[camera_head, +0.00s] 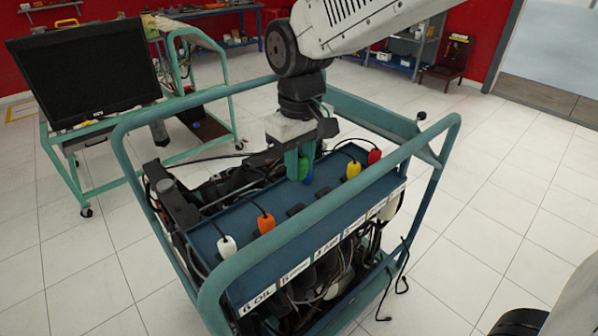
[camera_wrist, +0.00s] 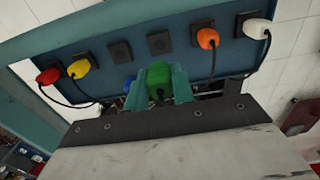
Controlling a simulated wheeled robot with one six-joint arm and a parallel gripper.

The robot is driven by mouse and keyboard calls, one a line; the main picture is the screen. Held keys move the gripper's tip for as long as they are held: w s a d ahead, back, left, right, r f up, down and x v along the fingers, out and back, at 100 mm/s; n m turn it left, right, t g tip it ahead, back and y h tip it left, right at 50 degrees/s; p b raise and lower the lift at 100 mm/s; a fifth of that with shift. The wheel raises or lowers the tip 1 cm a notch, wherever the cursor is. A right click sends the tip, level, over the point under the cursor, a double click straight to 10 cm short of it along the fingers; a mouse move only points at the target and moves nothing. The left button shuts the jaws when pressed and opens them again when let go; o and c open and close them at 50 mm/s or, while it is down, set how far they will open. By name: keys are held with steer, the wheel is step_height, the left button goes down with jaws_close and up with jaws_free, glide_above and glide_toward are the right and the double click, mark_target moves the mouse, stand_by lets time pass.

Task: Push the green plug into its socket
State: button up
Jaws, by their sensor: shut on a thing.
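My gripper (camera_wrist: 158,84) is shut on the green plug (camera_wrist: 158,88), which shows between its two teal fingers in the wrist view. In the head view the gripper (camera_head: 299,160) points down over the far side of the blue panel (camera_head: 243,217), and only a sliver of the green plug (camera_head: 309,154) shows. Two dark sockets stand empty on the panel, one (camera_wrist: 118,50) beside the yellow plug and one (camera_wrist: 160,43) beside the orange plug. No colour mark tells me which is green's. The green plug is apart from both; its tip is hidden.
A blue plug (camera_wrist: 129,83) is close beside one finger. Red (camera_head: 374,156), yellow (camera_head: 353,169), orange (camera_head: 266,223) and white (camera_head: 227,246) plugs with black cables sit in the panel. A teal tube frame (camera_head: 334,203) surrounds the engine stand.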

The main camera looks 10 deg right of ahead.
mark_target(300, 177)
steer(key=shift+f, duration=1.55)
steer(key=shift+f, duration=0.15)
steer(key=shift+f, duration=2.75)
steer(key=shift+f, duration=0.6)
steer(key=o, duration=1.1)
steer(key=shift+r, duration=0.1)
